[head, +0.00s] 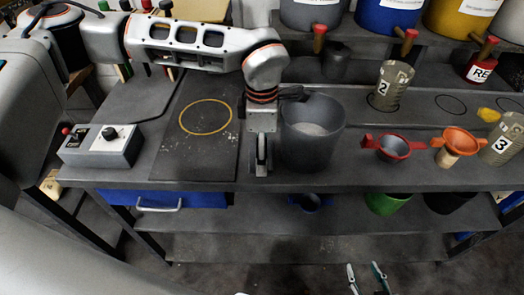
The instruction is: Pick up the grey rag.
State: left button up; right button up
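I cannot make out a grey rag for certain in the head view. My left gripper (262,168) points down at the bench's front part, just left of a dark grey bucket (318,145). I see it edge-on, so its opening and anything between its fingers are hidden. My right gripper (366,272) shows only its fingertips at the bottom edge, in front of the bench. They are apart with nothing seen between them.
The grey bench (215,178) holds a control box (100,146), a red funnel (392,148), an orange funnel (460,140) and numbered cups (390,85). A blue drawer (180,200) and a green bucket (385,203) are below. The yellow-ringed area is clear.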

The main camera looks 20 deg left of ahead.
pick_arm(q)
notch_tip(320, 180, up, 20)
jog(key=shift+f+b, duration=0.2)
jog(key=shift+b, duration=0.1)
jog(key=shift+o, duration=0.2)
dwell(0.5)
